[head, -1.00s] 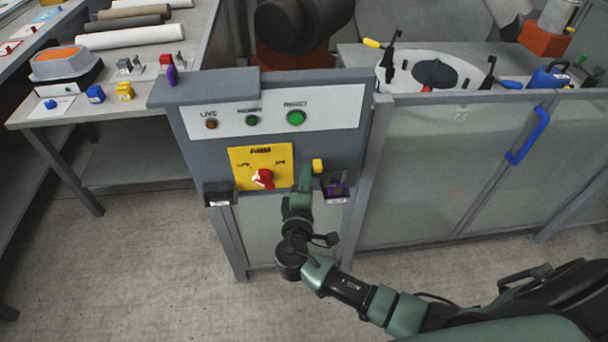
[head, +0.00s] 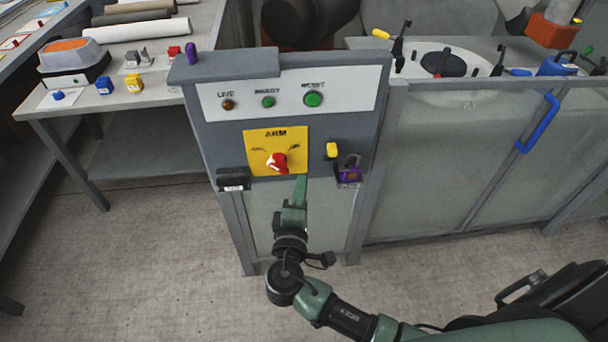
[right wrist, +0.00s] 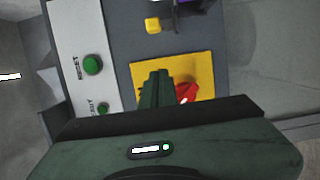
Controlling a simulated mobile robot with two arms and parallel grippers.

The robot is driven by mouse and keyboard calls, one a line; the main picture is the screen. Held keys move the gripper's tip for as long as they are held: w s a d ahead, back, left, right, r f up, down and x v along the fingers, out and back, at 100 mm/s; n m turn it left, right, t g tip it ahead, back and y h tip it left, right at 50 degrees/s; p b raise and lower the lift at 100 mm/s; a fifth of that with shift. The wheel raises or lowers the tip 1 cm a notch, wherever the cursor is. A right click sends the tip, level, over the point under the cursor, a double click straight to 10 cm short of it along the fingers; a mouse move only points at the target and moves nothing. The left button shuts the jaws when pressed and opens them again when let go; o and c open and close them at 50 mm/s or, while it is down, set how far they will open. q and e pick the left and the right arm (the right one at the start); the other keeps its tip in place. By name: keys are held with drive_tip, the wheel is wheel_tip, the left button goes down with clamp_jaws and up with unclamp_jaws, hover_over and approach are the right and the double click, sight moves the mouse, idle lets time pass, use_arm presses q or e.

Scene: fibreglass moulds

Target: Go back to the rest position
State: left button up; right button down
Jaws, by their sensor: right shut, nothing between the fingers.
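My right gripper (head: 300,188) is shut and empty. It is in front of the grey control panel (head: 222,131), just below the yellow ARM plate (head: 262,140). The red rotary knob (head: 278,162) is on that plate, just above and left of the fingertips in the head view. In the right wrist view the shut fingers (right wrist: 157,82) overlap the yellow plate (right wrist: 200,66), beside the red knob (right wrist: 187,92). Whether they touch the panel I cannot tell. My left gripper is not in view.
A yellow block (head: 332,150) and a purple padlock (head: 350,172) are on the panel's right side. A black holder (head: 233,180) sits at its lower left. A glass-panelled fence (head: 430,160) extends right. A workbench (head: 150,98) stands left. The floor (head: 150,260) is clear.

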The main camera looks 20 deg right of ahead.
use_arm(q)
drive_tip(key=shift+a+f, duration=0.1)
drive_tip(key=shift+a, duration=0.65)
use_arm(e)
drive_tip(key=shift+s+a, duration=0.3)
drive_tip(key=shift+s, duration=0.25)
